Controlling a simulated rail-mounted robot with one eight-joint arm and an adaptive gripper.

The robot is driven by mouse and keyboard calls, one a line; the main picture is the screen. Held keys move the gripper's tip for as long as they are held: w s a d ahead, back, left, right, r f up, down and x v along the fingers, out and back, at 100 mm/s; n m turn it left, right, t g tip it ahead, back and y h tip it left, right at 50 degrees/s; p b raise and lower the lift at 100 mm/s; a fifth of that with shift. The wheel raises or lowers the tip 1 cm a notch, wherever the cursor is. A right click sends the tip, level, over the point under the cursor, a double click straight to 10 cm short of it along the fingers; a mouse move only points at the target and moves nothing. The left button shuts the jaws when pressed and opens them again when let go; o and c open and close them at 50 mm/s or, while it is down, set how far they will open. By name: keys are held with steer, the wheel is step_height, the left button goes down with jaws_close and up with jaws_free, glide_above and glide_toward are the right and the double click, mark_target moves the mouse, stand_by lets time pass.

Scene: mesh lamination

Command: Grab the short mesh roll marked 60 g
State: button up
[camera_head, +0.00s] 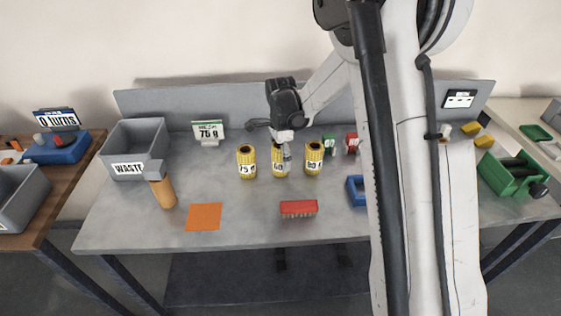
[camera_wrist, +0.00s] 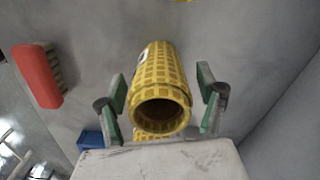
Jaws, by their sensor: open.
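Three short yellow mesh rolls stand upright in a row on the grey table. The left one (camera_head: 246,162) is marked 75 g, and the right one (camera_head: 314,158) appears marked 80 g. The middle roll (camera_head: 278,168) shows a label starting with 6, partly covered by my gripper (camera_head: 285,150), which is over it from above. In the wrist view a yellow roll (camera_wrist: 160,85) lies between the two green-padded fingers of my gripper (camera_wrist: 162,105). Gaps show on both sides of it, so the fingers are open and apart from the roll.
A red brush (camera_head: 298,208) lies in front of the rolls, with an orange sheet (camera_head: 204,216) and an orange-handled tool (camera_head: 162,188) to the left. A grey WASTE bin (camera_head: 136,140) and a 75 g sign (camera_head: 208,132) stand behind. A blue tray (camera_head: 355,190) is at right.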

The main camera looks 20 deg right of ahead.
steer(key=c, duration=1.5)
steer(key=shift+r, duration=0.1)
